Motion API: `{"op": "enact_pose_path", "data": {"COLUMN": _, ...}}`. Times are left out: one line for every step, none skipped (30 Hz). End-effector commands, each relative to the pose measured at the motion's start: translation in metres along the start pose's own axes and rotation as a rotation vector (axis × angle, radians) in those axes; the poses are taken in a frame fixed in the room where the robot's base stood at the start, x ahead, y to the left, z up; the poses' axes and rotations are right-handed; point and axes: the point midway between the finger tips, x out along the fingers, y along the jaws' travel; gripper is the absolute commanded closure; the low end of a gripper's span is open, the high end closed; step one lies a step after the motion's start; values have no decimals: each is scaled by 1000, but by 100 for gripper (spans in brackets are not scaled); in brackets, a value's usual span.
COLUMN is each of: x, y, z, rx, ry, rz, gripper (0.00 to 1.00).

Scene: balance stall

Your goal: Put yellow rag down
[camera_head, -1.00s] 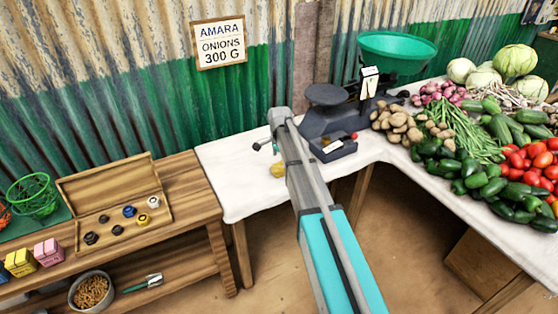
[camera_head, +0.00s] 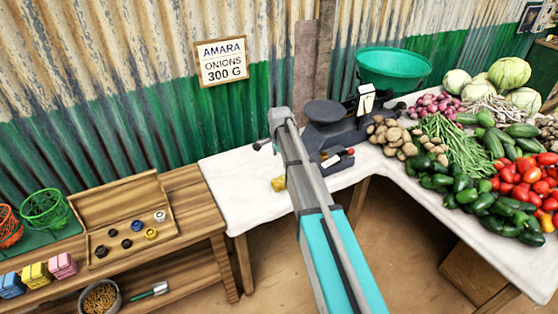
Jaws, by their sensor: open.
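The yellow rag (camera_head: 279,184) is a small crumpled patch on the white-covered table (camera_head: 232,190), just left of my arm. Part of it may be hidden behind the arm. My arm reaches up from the bottom of the picture over the table. A dark part of my gripper (camera_head: 264,145) shows left of the arm's far end, above and behind the rag in the picture. The rest of the gripper, including the fingertips, is hidden by the arm. I see nothing held in the visible part.
A dark scale (camera_head: 323,112) with a green pan (camera_head: 394,68) stands right of my arm. Vegetables crowd the right side. A wooden weight box (camera_head: 126,232) sits on the left bench. The white cloth left of the rag is bare.

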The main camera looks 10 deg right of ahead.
Motion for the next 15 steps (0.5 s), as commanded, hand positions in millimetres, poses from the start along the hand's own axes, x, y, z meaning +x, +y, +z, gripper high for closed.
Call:
{"op": "enact_pose_path", "data": {"x": -5, "y": 0, "z": 0, "rx": 0, "ry": 0, "rz": 0, "gripper": 0}}
{"op": "enact_pose_path", "data": {"x": -6, "y": 0, "z": 0, "rx": 0, "ry": 0, "rz": 0, "gripper": 0}}
{"op": "enact_pose_path", "data": {"x": -7, "y": 0, "z": 0, "rx": 0, "ry": 0, "rz": 0, "gripper": 0}}
{"op": "enact_pose_path", "data": {"x": -8, "y": 0, "z": 0, "rx": 0, "ry": 0, "rz": 0, "gripper": 0}}
{"op": "enact_pose_path", "data": {"x": -8, "y": 0, "z": 0, "rx": 0, "ry": 0, "rz": 0, "gripper": 0}}
{"op": "enact_pose_path", "data": {"x": -8, "y": 0, "z": 0, "rx": 0, "ry": 0, "rz": 0, "gripper": 0}}
{"op": "enact_pose_path", "data": {"x": -9, "y": 0, "z": 0, "rx": 0, "ry": 0, "rz": 0, "gripper": 0}}
{"op": "enact_pose_path", "data": {"x": -9, "y": 0, "z": 0, "rx": 0, "ry": 0, "rz": 0, "gripper": 0}}
{"op": "enact_pose_path", "data": {"x": -9, "y": 0, "z": 0, "rx": 0, "ry": 0, "rz": 0, "gripper": 0}}
{"op": "enact_pose_path", "data": {"x": -9, "y": 0, "z": 0, "rx": 0, "ry": 0, "rz": 0, "gripper": 0}}
{"op": "enact_pose_path", "data": {"x": -9, "y": 0, "z": 0, "rx": 0, "ry": 0, "rz": 0, "gripper": 0}}
{"op": "enact_pose_path", "data": {"x": -8, "y": 0, "z": 0, "rx": 0, "ry": 0, "rz": 0, "gripper": 0}}
{"op": "enact_pose_path", "data": {"x": -8, "y": 0, "z": 0, "rx": 0, "ry": 0, "rz": 0, "gripper": 0}}
{"op": "enact_pose_path", "data": {"x": -8, "y": 0, "z": 0, "rx": 0, "ry": 0, "rz": 0, "gripper": 0}}
{"op": "enact_pose_path", "data": {"x": -8, "y": 0, "z": 0, "rx": 0, "ry": 0, "rz": 0, "gripper": 0}}
